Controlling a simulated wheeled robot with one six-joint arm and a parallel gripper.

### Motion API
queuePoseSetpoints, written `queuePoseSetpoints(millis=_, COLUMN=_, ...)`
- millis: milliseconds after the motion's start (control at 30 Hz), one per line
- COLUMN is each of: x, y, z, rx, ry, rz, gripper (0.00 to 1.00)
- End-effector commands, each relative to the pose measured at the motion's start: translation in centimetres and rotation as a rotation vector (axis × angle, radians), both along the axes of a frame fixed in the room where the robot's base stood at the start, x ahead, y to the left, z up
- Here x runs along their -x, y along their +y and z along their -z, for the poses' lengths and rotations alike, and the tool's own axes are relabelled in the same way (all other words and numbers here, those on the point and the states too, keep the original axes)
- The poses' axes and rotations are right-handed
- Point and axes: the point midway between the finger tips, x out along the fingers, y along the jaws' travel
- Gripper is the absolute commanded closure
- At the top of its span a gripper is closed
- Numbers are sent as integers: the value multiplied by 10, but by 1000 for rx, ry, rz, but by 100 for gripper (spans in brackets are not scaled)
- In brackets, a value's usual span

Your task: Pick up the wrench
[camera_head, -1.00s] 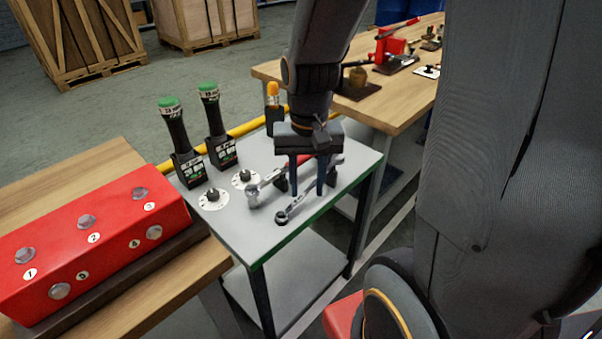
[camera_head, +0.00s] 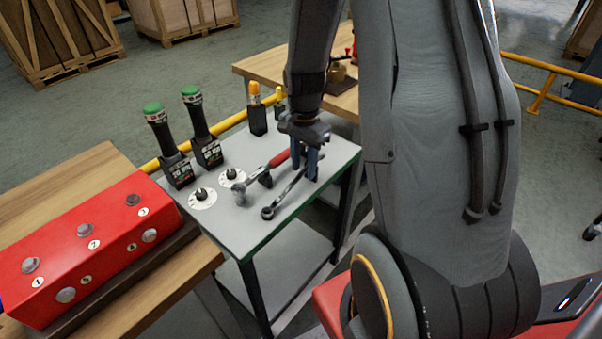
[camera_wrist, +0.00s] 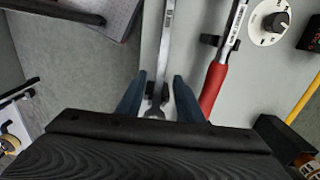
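The silver wrench (camera_head: 284,196) lies on the grey top of a small cart (camera_head: 235,235), its ring end toward the front. It also shows in the wrist view (camera_wrist: 166,45), running lengthwise with its near end between my fingers. My gripper (camera_head: 304,174) is over the wrench's far end, fingers pointing down. In the wrist view my gripper (camera_wrist: 158,95) is open, with one blue finger on each side of the wrench and visible gaps. The fingers hide part of the wrench's far end in the head view.
A red-handled tool (camera_head: 279,158) lies close beside the wrench; its red grip (camera_wrist: 213,85) is just right of my right finger. Two dials (camera_head: 203,198), two green-capped tools (camera_head: 162,140) and a yellow-topped item (camera_head: 256,108) stand behind. A red block (camera_head: 85,245) is at left.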

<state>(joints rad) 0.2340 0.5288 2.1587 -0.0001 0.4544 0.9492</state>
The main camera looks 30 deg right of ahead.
Motion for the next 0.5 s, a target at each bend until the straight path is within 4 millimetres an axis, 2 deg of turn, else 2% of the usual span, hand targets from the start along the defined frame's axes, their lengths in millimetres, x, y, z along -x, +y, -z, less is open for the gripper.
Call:
queuePoseSetpoints(millis=200, x=0, y=0, z=21, rx=-1, ry=0, rz=-1, gripper=67)
queuePoseSetpoints(millis=500, x=0, y=1, z=25, rx=0, ry=-1, rz=-2, gripper=67)
